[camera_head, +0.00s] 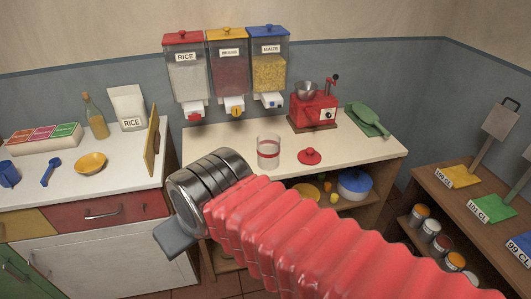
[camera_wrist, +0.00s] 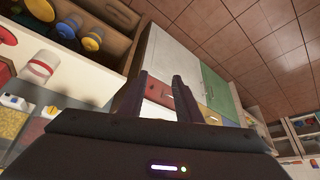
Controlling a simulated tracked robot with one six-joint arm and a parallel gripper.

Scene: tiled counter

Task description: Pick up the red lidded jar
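A clear glass jar with a red band (camera_head: 268,151) stands upright on the middle counter in the head view. Its mouth looks uncovered. A red lid with a knob (camera_head: 309,156) lies on the counter to its right, apart from it. The jar also shows at the left of the wrist view (camera_wrist: 40,67), with the red lid (camera_wrist: 6,37) cut by the edge. My gripper (camera_head: 175,238) is left of and nearer than the jar, in front of the counters. In the wrist view my gripper's fingers (camera_wrist: 160,88) are apart with nothing between them.
Behind the jar hang three dispensers (camera_head: 229,65). A red grinder (camera_head: 314,108) and a green scoop (camera_head: 368,121) stand right of it. The left counter holds a bottle (camera_head: 95,117) and a yellow bowl (camera_head: 90,163). A wooden board (camera_head: 151,143) stands at its right edge.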

